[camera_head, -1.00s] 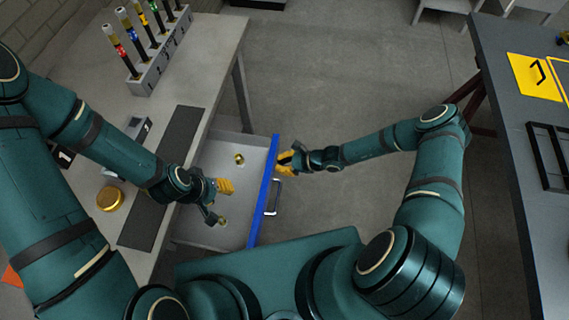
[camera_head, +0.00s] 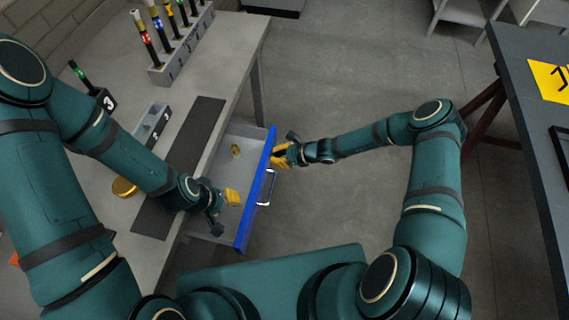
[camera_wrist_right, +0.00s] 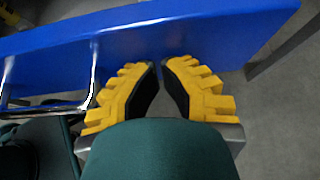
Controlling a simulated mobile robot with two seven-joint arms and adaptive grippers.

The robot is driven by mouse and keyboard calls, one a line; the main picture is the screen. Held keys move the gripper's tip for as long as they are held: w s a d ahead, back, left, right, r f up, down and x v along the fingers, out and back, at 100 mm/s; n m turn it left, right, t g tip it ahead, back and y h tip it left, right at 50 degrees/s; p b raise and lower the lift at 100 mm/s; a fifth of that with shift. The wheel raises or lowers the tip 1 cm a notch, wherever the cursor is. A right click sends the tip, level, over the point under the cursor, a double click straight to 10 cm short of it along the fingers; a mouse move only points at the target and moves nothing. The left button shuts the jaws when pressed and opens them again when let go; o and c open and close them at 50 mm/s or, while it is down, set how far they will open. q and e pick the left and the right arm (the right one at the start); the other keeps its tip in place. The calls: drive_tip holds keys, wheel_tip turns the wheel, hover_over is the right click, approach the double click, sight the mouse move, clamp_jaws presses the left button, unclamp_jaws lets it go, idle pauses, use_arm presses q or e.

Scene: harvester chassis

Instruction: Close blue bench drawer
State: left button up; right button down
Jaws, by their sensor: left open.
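The blue drawer front (camera_head: 251,213) belongs to a grey drawer that stands partly out from the bench on the left. A silver handle (camera_head: 266,188) is on its outer face. My right gripper (camera_head: 278,157) is at the outer face near its far end, beyond the handle. In the right wrist view its yellow fingertips (camera_wrist_right: 158,66) are almost together at the blue panel, with nothing seen between them, and the handle (camera_wrist_right: 50,75) is to their left. My left gripper (camera_head: 225,208) is open and empty above the drawer's near part, between bench and front.
The bench top (camera_head: 225,60) carries a rack of coloured tubes (camera_head: 180,50), a dark mat (camera_head: 180,165), numbered blocks and a gold round piece (camera_head: 124,187). A small gold piece (camera_head: 235,150) lies in the drawer. Open floor lies right of the drawer. A dark table (camera_head: 535,110) stands far right.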

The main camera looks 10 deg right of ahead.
sight(265, 147)
use_arm(q)
drive_tip(key=f+b, duration=0.2)
drive_tip(key=f, duration=0.1)
drive_tip(key=f+b, duration=0.1)
drive_tip(key=b, duration=0.1)
drive_tip(key=shift+s+d+f, duration=0.2)
drive_tip(key=shift+d, duration=0.05)
use_arm(e)
drive_tip(key=w+a, duration=0.2)
drive_tip(key=a, duration=0.2)
drive_tip(key=w+a, duration=0.2)
drive_tip(key=a, duration=0.3)
drive_tip(key=w+a, duration=0.2)
drive_tip(key=a, duration=0.3)
drive_tip(key=shift+f, duration=0.1)
use_arm(q)
drive_tip(key=shift+f, duration=0.1)
use_arm(e)
drive_tip(key=shift+w+a, duration=0.25)
drive_tip(key=shift+a, duration=0.2)
use_arm(q)
drive_tip(key=shift+s+d, duration=0.1)
use_arm(e)
drive_tip(key=shift+a, duration=0.1)
drive_tip(key=shift+r, duration=0.2)
